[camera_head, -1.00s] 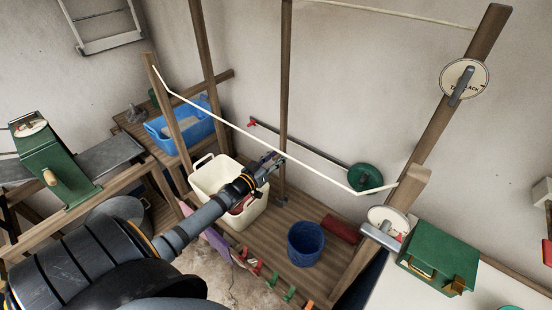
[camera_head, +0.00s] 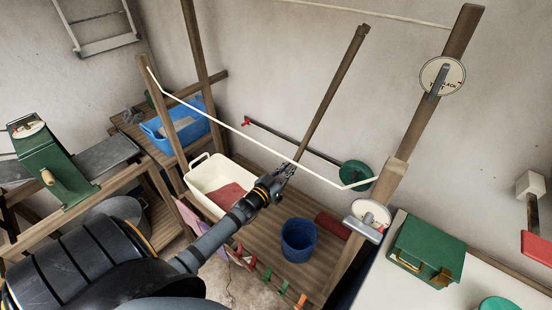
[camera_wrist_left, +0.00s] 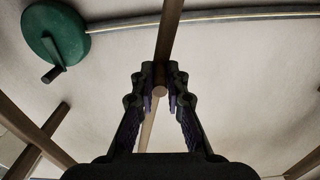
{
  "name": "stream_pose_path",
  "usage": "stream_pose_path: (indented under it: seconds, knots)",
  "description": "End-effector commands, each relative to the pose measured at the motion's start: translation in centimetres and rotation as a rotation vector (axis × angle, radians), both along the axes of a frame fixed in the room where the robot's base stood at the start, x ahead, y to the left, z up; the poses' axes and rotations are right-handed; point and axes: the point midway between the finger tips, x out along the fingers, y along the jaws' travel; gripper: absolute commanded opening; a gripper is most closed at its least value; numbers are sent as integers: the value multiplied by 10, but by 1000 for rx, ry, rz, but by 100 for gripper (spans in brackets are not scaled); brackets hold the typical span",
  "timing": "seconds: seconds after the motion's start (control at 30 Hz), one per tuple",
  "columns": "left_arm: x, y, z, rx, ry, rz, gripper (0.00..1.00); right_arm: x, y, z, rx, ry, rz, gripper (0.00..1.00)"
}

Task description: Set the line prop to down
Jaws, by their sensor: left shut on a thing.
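The line prop (camera_head: 328,97) is a brown wooden pole. It leans in the head view, its top toward the upper right and its lower part at my left gripper (camera_head: 284,172). The gripper is shut on this lower part. In the left wrist view the prop (camera_wrist_left: 168,45) runs up from between the two fingers (camera_wrist_left: 158,84), and a round end face shows there. The pale washing line (camera_head: 240,130) sags between two wooden posts and crosses in front of the prop in the head view. My right gripper is not in view.
A cream tub (camera_head: 206,180) with reddish content stands left of the gripper. A blue bucket (camera_head: 298,240) and a dark red block (camera_head: 333,224) are to the right on the plank deck (camera_head: 265,267). A green wheel (camera_head: 356,174) is on the back wall.

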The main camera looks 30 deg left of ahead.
Motion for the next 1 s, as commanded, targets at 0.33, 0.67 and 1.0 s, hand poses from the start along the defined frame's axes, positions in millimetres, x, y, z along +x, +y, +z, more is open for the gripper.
stream_pose_path:
  seconds: [0.33,0.67,1.0]
  knots:
    - [-3,-55,-20,197,-20,-2,0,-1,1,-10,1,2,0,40]
    - [-5,-56,-22,201,-16,-2,17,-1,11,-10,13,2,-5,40]
    - [-4,-56,-20,201,-19,-2,36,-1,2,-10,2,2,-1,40]
